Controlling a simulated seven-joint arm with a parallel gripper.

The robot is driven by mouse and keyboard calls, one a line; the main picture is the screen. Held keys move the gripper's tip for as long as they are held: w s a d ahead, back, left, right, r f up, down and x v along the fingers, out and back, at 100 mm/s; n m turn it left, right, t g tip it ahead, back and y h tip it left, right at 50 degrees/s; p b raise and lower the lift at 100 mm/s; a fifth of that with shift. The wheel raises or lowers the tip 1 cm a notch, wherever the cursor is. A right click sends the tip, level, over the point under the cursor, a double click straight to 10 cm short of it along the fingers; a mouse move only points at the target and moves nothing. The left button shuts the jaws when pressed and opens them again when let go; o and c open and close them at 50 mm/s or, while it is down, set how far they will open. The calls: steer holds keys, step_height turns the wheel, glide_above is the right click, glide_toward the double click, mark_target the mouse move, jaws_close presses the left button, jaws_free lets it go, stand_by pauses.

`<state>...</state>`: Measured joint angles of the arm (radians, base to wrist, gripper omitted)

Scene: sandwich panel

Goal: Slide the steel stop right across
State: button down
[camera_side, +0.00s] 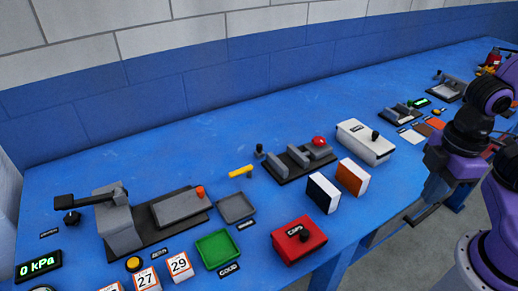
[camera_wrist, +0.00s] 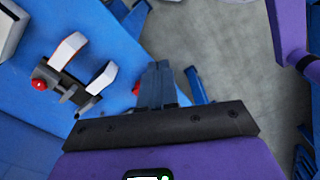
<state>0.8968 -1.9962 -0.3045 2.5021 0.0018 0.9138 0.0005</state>
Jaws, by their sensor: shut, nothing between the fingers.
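A dark fixture (camera_side: 290,168) with several grey upright metal blocks and a red ball knob (camera_side: 320,141) stands mid-table in the side view. One of its grey blocks (camera_side: 278,165) may be the steel stop, but I cannot tell for certain. A red knob (camera_wrist: 38,85) also shows at the left of the wrist view, beside dark and grey parts. My gripper (camera_side: 424,216) hangs off the table's front edge at the right, well away from the fixture. Its fingers (camera_wrist: 157,85) are together and empty in the wrist view, pointing past the table edge over the floor.
A white box (camera_side: 365,142) stands right of the fixture. Clear table lies behind the fixture.

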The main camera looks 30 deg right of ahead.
steer(key=c, duration=1.8)
jaws_free()
steer(key=o, duration=0.5)
steer(key=shift+c, duration=0.2)
steer(key=o, duration=0.4)
steer(key=w+a+m, duration=0.1)
steer(key=w+a, duration=0.1)
steer(key=w, duration=0.1)
steer(key=w+a+m, duration=0.1)
steer(key=w+a, duration=0.1)
steer(key=w, duration=0.2)
steer(key=w+a+m+t, duration=0.1)
steer(key=w+a, duration=0.1)
steer(key=w, duration=0.1)
steer(key=shift+w+r+m, duration=0.3)
steer(key=shift+w+m, duration=0.1)
steer(key=shift+c, duration=0.2)
steer(key=m+t+h, duration=0.2)
steer(key=m+t, duration=0.1)
steer(key=m, duration=0.9)
glide_above(260, 146)
steer(key=s+a, duration=0.2)
steer(key=s, duration=0.5)
step_height(260, 146, down, 7)
steer(key=x, duration=1.6)
steer(key=shift+w+a+f, duration=0.2)
steer(key=shift+w+f, duration=0.05)
steer(key=shift+w, duration=0.2)
steer(key=shift+d, duration=0.1)
jaws_close()
